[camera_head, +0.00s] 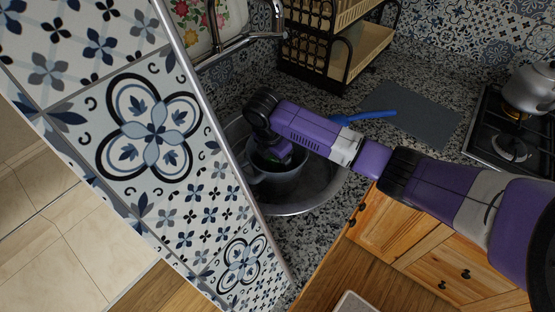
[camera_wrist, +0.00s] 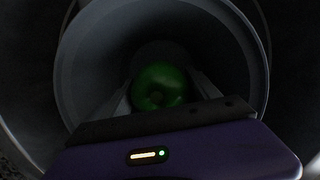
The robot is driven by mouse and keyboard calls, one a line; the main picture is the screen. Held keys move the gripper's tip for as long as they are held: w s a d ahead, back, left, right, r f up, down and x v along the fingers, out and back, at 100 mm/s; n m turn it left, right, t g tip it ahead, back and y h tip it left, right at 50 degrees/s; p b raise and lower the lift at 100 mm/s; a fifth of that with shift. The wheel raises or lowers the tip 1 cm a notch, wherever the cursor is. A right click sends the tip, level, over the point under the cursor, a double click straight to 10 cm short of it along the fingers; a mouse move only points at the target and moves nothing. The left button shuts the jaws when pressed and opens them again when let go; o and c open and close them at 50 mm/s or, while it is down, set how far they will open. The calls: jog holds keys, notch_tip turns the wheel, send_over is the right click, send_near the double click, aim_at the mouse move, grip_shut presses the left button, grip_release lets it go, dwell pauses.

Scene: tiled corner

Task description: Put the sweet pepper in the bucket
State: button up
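The green sweet pepper (camera_wrist: 160,87) sits between the two fingers of my gripper (camera_wrist: 160,92) in the wrist view, with a finger against each side. My gripper is shut on it, inside the mouth of the grey bucket (camera_wrist: 82,65). In the head view the bucket (camera_head: 277,182) stands in the round metal sink. My gripper (camera_head: 278,158) points down into it, and only a dark green patch of the pepper shows there. The bucket's bottom is too dark to make out, so I cannot tell whether the pepper touches it.
The round sink (camera_head: 315,198) surrounds the bucket. A faucet (camera_head: 235,45) and a tiled wall edge (camera_head: 225,150) are on the left. A dish rack (camera_head: 335,50) stands behind. A blue utensil (camera_head: 365,116) and a grey mat (camera_head: 415,115) lie beyond my arm. A kettle (camera_head: 528,88) is on the stove.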

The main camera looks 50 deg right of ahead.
aim_at(272, 158)
jog(key=shift+o, duration=0.6)
jog(key=shift+r, duration=0.2)
jog(key=r, duration=0.4)
jog(key=a+r, duration=0.1)
jog(key=r, duration=0.2)
jog(key=a+r, duration=0.1)
jog(key=r, duration=0.3)
jog(key=shift+w+r, duration=0.1)
jog(key=shift+r, duration=0.2)
jog(key=shift+a+r+p, duration=0.15)
jog(key=shift+r+p, duration=0.15)
jog(key=shift+r, duration=0.2)
